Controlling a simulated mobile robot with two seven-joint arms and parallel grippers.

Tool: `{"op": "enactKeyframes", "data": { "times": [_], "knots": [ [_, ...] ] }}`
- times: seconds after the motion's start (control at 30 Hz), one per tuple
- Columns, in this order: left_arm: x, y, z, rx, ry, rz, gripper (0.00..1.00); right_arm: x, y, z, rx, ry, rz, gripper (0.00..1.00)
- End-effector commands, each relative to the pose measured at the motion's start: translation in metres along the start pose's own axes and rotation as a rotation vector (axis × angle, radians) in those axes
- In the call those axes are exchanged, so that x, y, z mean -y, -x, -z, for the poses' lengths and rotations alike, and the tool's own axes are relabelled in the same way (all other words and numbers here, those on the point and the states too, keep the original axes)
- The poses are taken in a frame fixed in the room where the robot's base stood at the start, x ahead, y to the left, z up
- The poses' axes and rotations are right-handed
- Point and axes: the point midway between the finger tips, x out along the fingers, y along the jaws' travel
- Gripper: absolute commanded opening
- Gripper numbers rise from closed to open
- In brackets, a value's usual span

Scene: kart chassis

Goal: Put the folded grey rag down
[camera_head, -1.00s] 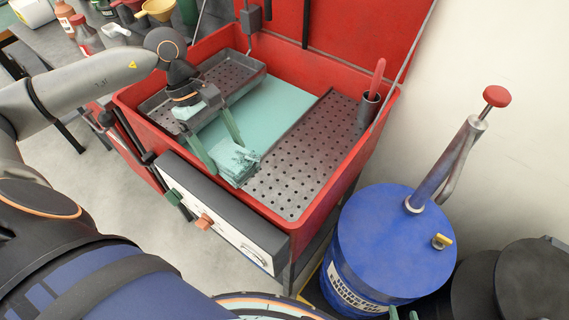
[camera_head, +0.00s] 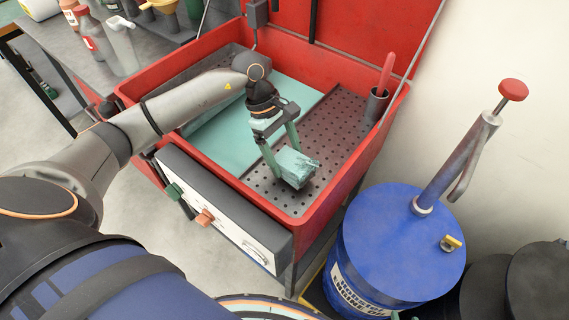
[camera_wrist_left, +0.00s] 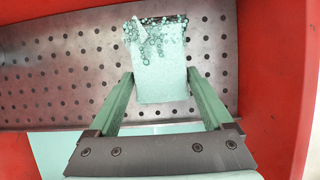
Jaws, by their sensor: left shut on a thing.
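The folded rag (camera_head: 296,168) looks pale grey-green, with a bubbly, speckled patch at one end. My left gripper (camera_head: 282,156) is shut on it, and the fingers grip its two sides. The rag is over the dark perforated plate (camera_head: 325,125) inside the red washer tub (camera_head: 330,205), near the front edge. In the left wrist view the rag (camera_wrist_left: 160,75) lies between and beyond the green fingers of the gripper (camera_wrist_left: 160,88), with the plate (camera_wrist_left: 70,65) behind it. I cannot tell whether its underside touches the plate. My right gripper is not clearly seen.
A cup with a red-handled tool (camera_head: 377,100) stands at the plate's far right. Left of the plate is a pale teal basin surface (camera_head: 235,135). A blue drum with a pump (camera_head: 400,240) stands outside at right. The plate around the rag is clear.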

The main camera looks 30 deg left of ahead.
Motion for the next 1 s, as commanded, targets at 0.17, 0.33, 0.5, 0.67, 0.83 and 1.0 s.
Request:
{"op": "enactKeyframes", "data": {
  "times": [0.17,0.33,0.5,0.67,0.83,1.0],
  "knots": [
    [0.002,-0.024,0.011,0.000,0.002,0.002,0.40,0.001,-0.008,-0.007,0.005,0.000,0.003,0.47],
    [0.002,-0.022,0.011,-0.001,0.002,0.001,0.40,0.002,-0.006,-0.004,0.004,0.001,0.006,0.47],
    [0.002,-0.026,0.013,-0.001,0.002,0.001,0.40,0.003,-0.010,-0.006,0.001,0.001,0.008,0.47],
    [0.002,-0.025,0.012,-0.001,0.002,0.002,1.00,0.004,-0.009,-0.002,-0.003,0.001,0.011,0.47],
    [0.002,-0.025,0.012,-0.001,0.002,0.002,1.00,0.005,-0.008,-0.001,-0.005,0.001,0.012,0.47],
    [0.002,-0.020,0.009,0.000,0.002,0.002,1.00,0.005,-0.004,0.004,-0.009,0.002,0.012,0.47]
  ]
}}
